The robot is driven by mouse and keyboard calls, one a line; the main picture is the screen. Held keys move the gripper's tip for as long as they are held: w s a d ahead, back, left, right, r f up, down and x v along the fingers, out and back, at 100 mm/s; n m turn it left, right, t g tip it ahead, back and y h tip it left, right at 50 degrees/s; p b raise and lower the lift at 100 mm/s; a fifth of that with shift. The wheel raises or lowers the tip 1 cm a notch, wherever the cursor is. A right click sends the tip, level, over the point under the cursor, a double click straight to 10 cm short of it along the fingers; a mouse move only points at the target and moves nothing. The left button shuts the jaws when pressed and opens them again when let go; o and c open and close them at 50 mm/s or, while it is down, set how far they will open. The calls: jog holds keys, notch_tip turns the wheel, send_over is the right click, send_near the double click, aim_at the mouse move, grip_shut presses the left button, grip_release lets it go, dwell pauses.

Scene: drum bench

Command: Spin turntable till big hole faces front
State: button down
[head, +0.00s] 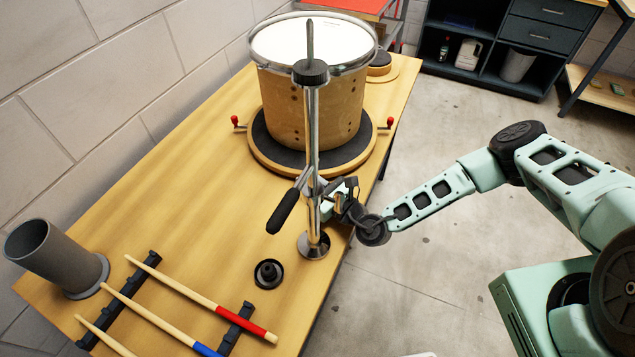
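A wooden drum (280,105) with a white head and metal rim stands upright on the turntable (268,158), a round wooden disc with a dark top. Small dark holes show on the drum's near side, partly hidden by a chrome post; I cannot tell a clearly bigger hole among them. Red-tipped knobs stick out at the turntable's left (237,121) and right (388,122). My gripper (335,195) is in front of the turntable, beside the post at the bench's right edge, apart from the drum. Its fingers are small and partly hidden, so their opening is unclear.
The chrome post (311,165) with a black side handle (284,211) rises before the drum. A black round fitting (268,273), drumsticks (200,300) on black racks and a grey cup (55,255) occupy the near bench. The bench's left middle is clear.

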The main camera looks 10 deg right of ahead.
jog(key=shift+a, duration=0.1)
dwell(0.4)
jog(key=c, duration=1.3)
grip_release()
jog(key=shift+c, duration=0.2)
jog(key=shift+s, duration=0.1)
jog(key=b+v, duration=0.3)
jog(key=v, duration=1.4)
jog(key=shift+s, duration=0.1)
